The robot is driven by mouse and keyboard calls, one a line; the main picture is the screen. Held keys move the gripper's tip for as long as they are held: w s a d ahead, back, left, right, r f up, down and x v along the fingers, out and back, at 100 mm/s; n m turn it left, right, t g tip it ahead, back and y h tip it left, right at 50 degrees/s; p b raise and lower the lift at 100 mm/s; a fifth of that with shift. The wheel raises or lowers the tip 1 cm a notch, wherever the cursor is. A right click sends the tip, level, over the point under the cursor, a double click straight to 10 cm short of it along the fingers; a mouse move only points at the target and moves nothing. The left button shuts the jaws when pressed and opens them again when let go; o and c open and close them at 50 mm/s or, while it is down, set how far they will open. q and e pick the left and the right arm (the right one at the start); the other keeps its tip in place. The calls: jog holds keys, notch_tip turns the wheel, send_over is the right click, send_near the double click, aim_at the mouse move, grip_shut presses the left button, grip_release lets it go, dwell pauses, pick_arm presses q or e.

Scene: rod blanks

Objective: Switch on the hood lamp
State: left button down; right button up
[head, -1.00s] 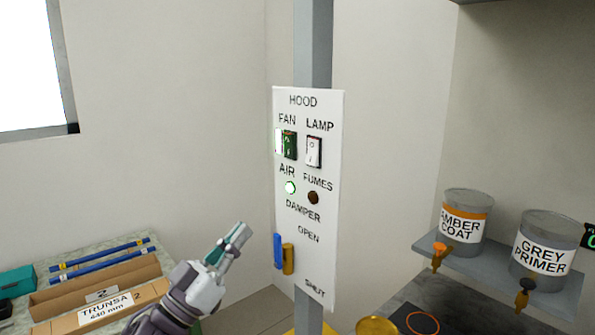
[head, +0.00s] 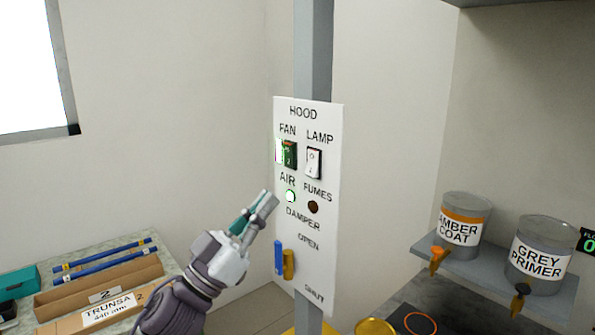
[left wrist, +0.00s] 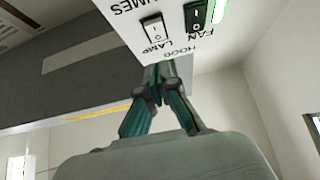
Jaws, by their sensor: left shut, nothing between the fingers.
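The white HOOD panel (head: 322,240) is fixed to a grey post in the head view. Its LAMP switch (head: 314,163) is a white rocker at the upper right, unlit; it also shows in the left wrist view (left wrist: 154,28). My right gripper is not in view.
The green AIR light (head: 290,196) is lit; the FUMES light (head: 313,207) is dark. A blue-and-yellow damper handle (head: 284,260) sits low on the panel, near my left arm. Cans labelled AMBER COAT (head: 464,218) and GREY PRIMER (head: 541,250) stand on a shelf at right.

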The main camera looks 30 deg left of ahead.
aim_at(311, 167)
pick_arm(q)
jog(key=w+p, duration=0.1)
jog(key=w, duration=0.1)
jog(key=w+d+r, duration=0.1)
jog(key=w, duration=0.1)
jog(key=w+d+r+p, duration=0.1)
jog(key=w, duration=0.1)
jog(key=shift+d+r+p, duration=0.15)
jog(key=shift+d+p, duration=0.1)
jog(key=shift+p, duration=0.1)
jog(key=shift+w+d, duration=0.15)
jog(key=shift+w, duration=0.25)
jog(key=shift+f, duration=0.2)
